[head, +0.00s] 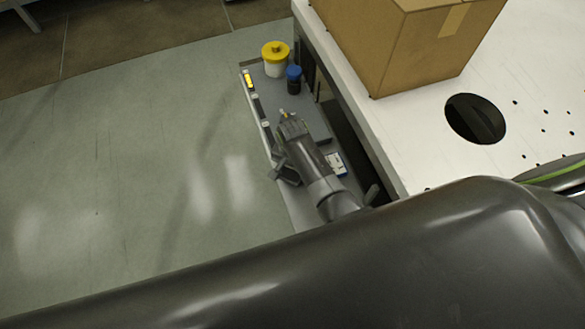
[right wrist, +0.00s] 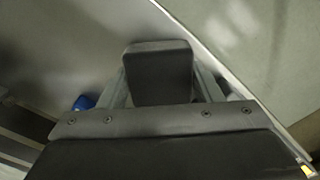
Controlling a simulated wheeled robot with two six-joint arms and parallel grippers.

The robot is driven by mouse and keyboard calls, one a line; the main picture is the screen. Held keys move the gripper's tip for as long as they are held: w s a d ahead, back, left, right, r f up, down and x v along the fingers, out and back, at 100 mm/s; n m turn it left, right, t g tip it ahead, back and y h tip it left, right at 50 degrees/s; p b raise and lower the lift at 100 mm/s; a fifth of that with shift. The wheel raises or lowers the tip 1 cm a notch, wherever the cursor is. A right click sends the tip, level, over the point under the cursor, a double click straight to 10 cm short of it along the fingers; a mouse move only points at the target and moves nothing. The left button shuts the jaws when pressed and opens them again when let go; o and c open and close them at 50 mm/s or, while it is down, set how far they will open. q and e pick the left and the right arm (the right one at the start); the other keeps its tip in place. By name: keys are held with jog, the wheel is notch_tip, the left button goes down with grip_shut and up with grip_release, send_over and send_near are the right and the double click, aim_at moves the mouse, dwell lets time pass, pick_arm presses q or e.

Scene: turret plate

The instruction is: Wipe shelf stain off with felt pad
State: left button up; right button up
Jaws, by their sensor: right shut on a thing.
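My right gripper (head: 291,130) is over the narrow grey shelf (head: 268,95) beside the white table. In the right wrist view, my right gripper (right wrist: 158,92) is shut on a dark grey block, which looks like the felt pad (right wrist: 158,70). The pad sits between the two fingers, over or against a pale grey surface; I cannot tell whether it touches. No stain can be made out in either view; the arm and pad hide part of the shelf. My left gripper is not in view.
A yellow-lidded jar (head: 275,60) and a blue-capped bottle (head: 293,80) stand at the shelf's far end. Small items line its left edge. A white and blue box (head: 336,164) lies right of my arm. The white table (head: 520,85) bears a cardboard box (head: 400,45).

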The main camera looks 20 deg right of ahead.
jog(key=shift+f, duration=0.2)
jog(key=shift+w+b, duration=0.65)
jog(key=shift+w, duration=0.65)
jog(key=shift+w+r, duration=0.1)
jog(key=shift+w, duration=0.15)
jog(key=shift+c, duration=0.2)
jog(key=shift+w+r+b, duration=0.3)
jog(key=shift+r, duration=0.05)
jog(key=shift+c, duration=0.8)
jog(key=s+p, duration=0.1)
jog(key=p, duration=0.2)
jog(key=shift+s+a, duration=0.1)
jog(key=shift+s, duration=0.15)
jog(key=shift+s+f+p, duration=0.15)
jog(key=shift+s+p, duration=0.55)
jog(key=shift+p, duration=0.1)
jog(key=shift+s+f, duration=0.2)
jog(key=shift+s, duration=0.15)
